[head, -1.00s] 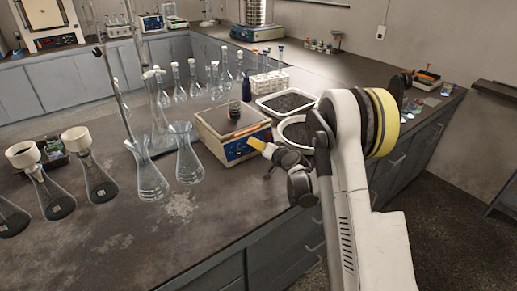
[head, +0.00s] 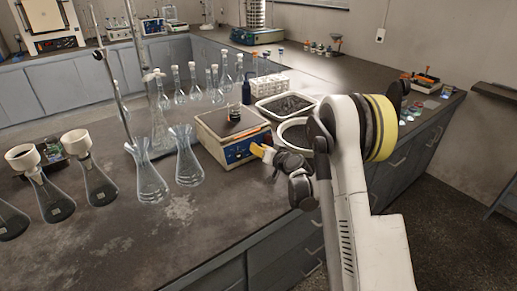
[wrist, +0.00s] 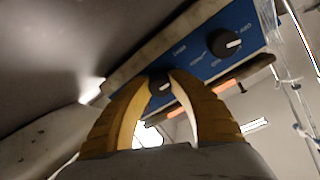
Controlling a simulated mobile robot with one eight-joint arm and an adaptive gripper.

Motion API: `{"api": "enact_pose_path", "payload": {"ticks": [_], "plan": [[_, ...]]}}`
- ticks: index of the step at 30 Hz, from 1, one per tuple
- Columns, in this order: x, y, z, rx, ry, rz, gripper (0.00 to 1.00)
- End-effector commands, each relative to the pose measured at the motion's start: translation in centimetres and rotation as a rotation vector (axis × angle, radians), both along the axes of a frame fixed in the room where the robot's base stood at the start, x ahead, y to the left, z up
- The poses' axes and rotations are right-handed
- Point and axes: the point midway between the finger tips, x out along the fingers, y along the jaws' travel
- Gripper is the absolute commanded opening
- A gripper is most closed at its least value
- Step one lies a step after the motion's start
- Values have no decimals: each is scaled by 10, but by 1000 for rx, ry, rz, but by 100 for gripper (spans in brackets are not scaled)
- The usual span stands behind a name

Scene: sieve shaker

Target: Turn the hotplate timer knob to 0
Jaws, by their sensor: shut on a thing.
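The hotplate (head: 213,145) is a cream box with a blue front panel, standing near the front edge of the bench. In the wrist view the blue panel (wrist: 195,55) carries two dark knobs. One knob (wrist: 160,84) sits between the tips of my yellow fingers (wrist: 160,88), which are closed on it and hide part of it. The other knob (wrist: 226,43), with a white pointer mark, is clear of the fingers. The panel lettering is too small to read surely. In the head view my gripper (head: 260,150) reaches the right part of the panel.
A small dark item (head: 233,113) stands on the hotplate. Two glass flasks (head: 187,165) are close on its left. A tray of dark grains (head: 286,104) and a round dish (head: 294,132) lie to its right. Several more flasks stand behind and at far left.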

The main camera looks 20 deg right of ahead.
Motion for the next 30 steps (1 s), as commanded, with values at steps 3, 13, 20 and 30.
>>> {"api": "enact_pose_path", "payload": {"ticks": [3, 13, 20, 30], "plan": [[0, 0, 0, -32, -11, 14, 0], [0, 0, 0, -36, -12, 15, 44], [0, 0, 0, -35, -12, 15, 48], [-33, -8, 9, -34, -11, 13, 48]]}}
